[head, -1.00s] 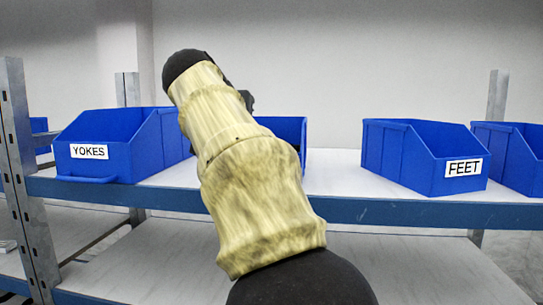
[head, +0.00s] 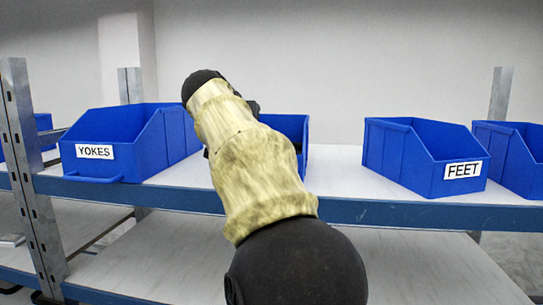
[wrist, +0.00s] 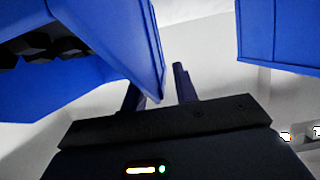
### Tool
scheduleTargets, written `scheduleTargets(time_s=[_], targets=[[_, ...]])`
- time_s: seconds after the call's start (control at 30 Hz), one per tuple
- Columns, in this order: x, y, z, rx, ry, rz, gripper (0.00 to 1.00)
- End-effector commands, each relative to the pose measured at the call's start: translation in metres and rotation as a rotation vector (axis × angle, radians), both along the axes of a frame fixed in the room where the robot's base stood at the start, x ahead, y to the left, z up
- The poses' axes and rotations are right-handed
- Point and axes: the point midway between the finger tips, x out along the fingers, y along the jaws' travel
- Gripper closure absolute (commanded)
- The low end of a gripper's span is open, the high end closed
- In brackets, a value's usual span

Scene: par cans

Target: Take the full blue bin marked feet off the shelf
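The blue bin marked FEET (head: 402,158) stands on the upper shelf at right in the head view. Its white label faces front right; what it holds cannot be made out. In the head view my arm hides my gripper. In the wrist view my gripper (wrist: 159,88) has its two dark fingers apart. A blue bin (wrist: 120,45) with black pieces inside is at upper left there, its near corner overlapping the space by the fingers. Contact cannot be told. No label shows on it, so I cannot tell which bin it is.
A blue bin marked YOKES (head: 135,150) stands at left. Another blue bin (head: 290,125) is mostly hidden behind my arm, and one more (head: 515,155) is at the right edge. Bare shelf (head: 345,185) lies left of FEET. A metal post (head: 30,170) stands at left.

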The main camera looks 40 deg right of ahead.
Motion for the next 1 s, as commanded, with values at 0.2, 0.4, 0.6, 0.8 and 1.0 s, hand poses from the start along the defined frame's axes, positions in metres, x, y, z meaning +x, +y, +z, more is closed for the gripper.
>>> scheduleTargets(time_s=[0.2,0.4,0.6,0.8,1.0], targets=[[0.0009,0.0017,-0.0005,0.001,0.001,0.003,0.71],[0.0024,0.005,-0.0004,0.001,0.0,0.009,0.87],[0.0028,0.0058,-0.0005,0.001,0.001,0.011,1.0],[0.0027,0.0054,-0.0007,0.001,0.002,0.011,1.0],[0.0023,0.0044,-0.0008,0.001,0.001,0.009,1.0]])
